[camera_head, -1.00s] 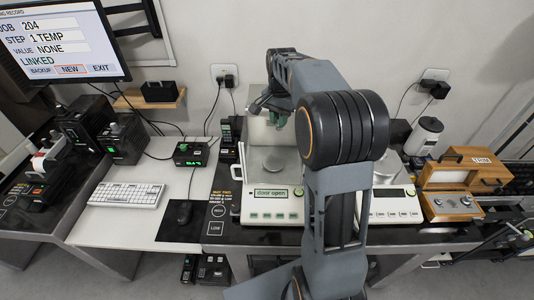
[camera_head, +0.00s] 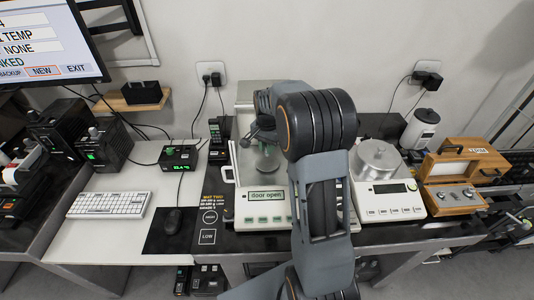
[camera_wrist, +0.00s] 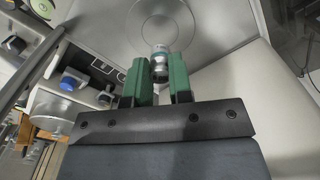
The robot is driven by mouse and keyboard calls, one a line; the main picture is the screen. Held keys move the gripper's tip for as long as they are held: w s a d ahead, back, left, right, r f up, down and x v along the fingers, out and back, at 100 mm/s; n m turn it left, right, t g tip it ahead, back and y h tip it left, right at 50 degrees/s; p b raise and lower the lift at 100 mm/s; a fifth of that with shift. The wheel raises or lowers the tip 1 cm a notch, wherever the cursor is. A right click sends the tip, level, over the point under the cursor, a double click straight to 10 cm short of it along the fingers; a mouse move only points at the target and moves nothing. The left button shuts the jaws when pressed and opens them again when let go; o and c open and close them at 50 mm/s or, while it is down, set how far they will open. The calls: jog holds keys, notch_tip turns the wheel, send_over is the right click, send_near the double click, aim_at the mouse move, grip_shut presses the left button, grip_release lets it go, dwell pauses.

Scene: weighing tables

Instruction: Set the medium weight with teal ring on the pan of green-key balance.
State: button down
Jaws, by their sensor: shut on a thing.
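The medium weight, a small metal cylinder with a teal ring (camera_wrist: 159,64), is held between the green fingers of my gripper (camera_wrist: 158,80). The wrist view shows it in front of the round steel pan (camera_wrist: 178,35); whether it touches the pan I cannot tell. In the head view my gripper (camera_head: 264,140) is inside the weighing space of the balance with greenish keys (camera_head: 247,211), over its pan (camera_head: 263,166). Its display reads "door open". The weight is not clear in the head view.
A keyboard (camera_head: 108,205) and mouse (camera_head: 173,219) lie to the left. The balance's walls stand close around my gripper.

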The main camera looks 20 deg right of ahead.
jog(key=shift+f, duration=1.7)
jog(key=shift+f, duration=0.15)
jog(key=c, duration=1)
grip_release()
notch_tip(320, 180, up, 12)
jog(key=shift+r+b, duration=0.15)
jog(key=shift+b, duration=0.15)
